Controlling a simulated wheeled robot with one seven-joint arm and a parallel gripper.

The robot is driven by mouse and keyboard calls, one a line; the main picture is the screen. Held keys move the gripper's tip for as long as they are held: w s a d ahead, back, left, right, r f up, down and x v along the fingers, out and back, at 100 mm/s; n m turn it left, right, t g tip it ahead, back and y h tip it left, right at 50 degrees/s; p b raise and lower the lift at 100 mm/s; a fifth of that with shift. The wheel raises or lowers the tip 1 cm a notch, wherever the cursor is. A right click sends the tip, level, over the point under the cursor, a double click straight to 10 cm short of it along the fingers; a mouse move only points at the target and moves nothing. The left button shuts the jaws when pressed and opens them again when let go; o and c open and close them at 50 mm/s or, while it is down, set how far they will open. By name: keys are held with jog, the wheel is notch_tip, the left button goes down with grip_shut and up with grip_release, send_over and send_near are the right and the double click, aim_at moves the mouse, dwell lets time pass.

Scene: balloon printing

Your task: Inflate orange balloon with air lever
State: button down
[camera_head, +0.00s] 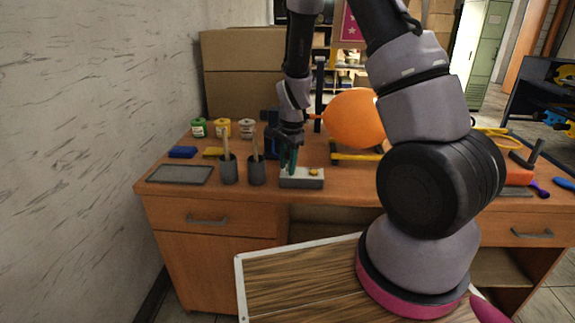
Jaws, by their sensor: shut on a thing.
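The orange balloon (352,118) is large and rounded and lies on its side above the workbench, with its narrow end toward the left. Its right edge is hidden behind my arm. My gripper (289,168) points down at the left end of this box. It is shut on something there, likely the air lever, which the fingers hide.
Two dark cups with brushes (229,172) stand left of the box, and a grey tray (179,174) lies farther left. Paint jars (199,128) and cardboard boxes (243,80) are behind. A yellow frame (356,157) is under the balloon.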

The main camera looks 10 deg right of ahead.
jog(key=shift+w+r, duration=0.1)
jog(key=w+g, duration=0.1)
jog(key=r+g+y, duration=0.1)
jog(key=g, duration=0.1)
jog(key=w+d+g, duration=0.1)
jog(key=shift+w+r+g+y, duration=0.25)
jog(key=shift+w+g+y, duration=0.05)
jog(key=g, duration=0.1)
jog(key=w+g+y, duration=0.1)
jog(key=w+g, duration=0.1)
jog(key=g, duration=0.1)
jog(key=shift+w+d+r, duration=0.2)
jog(key=shift+d+r, duration=0.05)
jog(key=shift+d, duration=0.15)
jog(key=shift+w+d+r, duration=0.1)
jog(key=shift+w+d, duration=0.1)
jog(key=shift+w, duration=0.7)
jog(key=c, duration=0.5)
grip_release()
jog(key=v, duration=1)
jog(key=shift+d+r, duration=0.25)
